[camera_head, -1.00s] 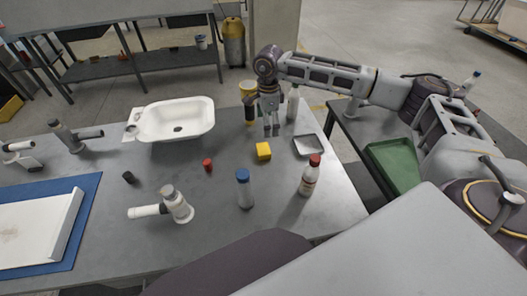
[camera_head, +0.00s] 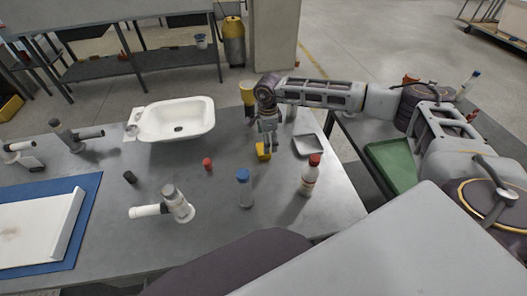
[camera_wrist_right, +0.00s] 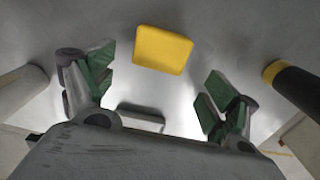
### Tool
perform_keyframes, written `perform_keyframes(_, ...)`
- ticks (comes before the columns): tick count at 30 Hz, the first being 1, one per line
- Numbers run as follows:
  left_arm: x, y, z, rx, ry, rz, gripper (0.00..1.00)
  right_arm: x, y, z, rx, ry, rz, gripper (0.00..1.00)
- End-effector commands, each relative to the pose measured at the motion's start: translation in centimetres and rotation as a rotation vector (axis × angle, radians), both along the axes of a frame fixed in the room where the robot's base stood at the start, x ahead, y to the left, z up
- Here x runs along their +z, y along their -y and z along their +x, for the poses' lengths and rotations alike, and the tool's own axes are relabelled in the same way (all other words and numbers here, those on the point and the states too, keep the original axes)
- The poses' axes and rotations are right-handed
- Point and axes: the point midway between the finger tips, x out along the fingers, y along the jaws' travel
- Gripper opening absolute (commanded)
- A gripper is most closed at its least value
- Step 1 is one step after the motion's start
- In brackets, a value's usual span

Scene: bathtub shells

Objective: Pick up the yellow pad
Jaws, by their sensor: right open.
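The yellow pad (camera_head: 262,152) lies on the grey table, partly hidden behind my right gripper (camera_head: 268,146) in the head view. In the right wrist view the yellow pad (camera_wrist_right: 162,49) shows whole, lying beyond the fingertips and roughly centred between them. My right gripper (camera_wrist_right: 158,90) is open and empty, with its green-lined fingers spread wide to either side. In the head view it hangs above the table, fingers pointing down at the pad. I cannot tell the exact gap. My left gripper is in neither view.
A grey metal tray (camera_head: 308,146) and a red-capped bottle (camera_head: 310,177) stand right of the pad. A blue-capped bottle (camera_head: 245,190) stands in front. A yellow-topped container (camera_head: 247,93) is behind. A white basin (camera_head: 178,120) and a small red object (camera_head: 207,164) are to the left.

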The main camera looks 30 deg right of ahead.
Motion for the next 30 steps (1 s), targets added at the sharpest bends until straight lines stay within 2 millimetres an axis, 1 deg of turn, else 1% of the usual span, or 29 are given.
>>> perform_keyframes(5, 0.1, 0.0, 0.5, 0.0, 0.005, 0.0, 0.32, -0.1, 0.0, 0.0, 0.0, 0.0, 0.0, 0.88)
perform_keyframes(8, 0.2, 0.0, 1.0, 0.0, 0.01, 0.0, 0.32, -0.5, -0.1, 0.0, 0.0, -0.001, 0.0, 0.88)
perform_keyframes(13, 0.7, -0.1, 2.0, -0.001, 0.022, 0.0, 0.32, -2.1, -0.2, -0.2, -0.001, -0.002, 0.0, 0.88)
perform_keyframes(17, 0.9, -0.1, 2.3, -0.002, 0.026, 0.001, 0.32, -3.6, -0.3, -0.2, 0.0, -0.001, -0.001, 0.88)
perform_keyframes(22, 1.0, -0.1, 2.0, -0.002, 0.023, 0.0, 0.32, -4.9, -0.2, -0.2, -0.001, 0.0, 0.0, 0.88)
perform_keyframes(30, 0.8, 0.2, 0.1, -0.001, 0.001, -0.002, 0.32, -5.2, -0.2, -0.2, -0.001, 0.0, 0.0, 0.88)
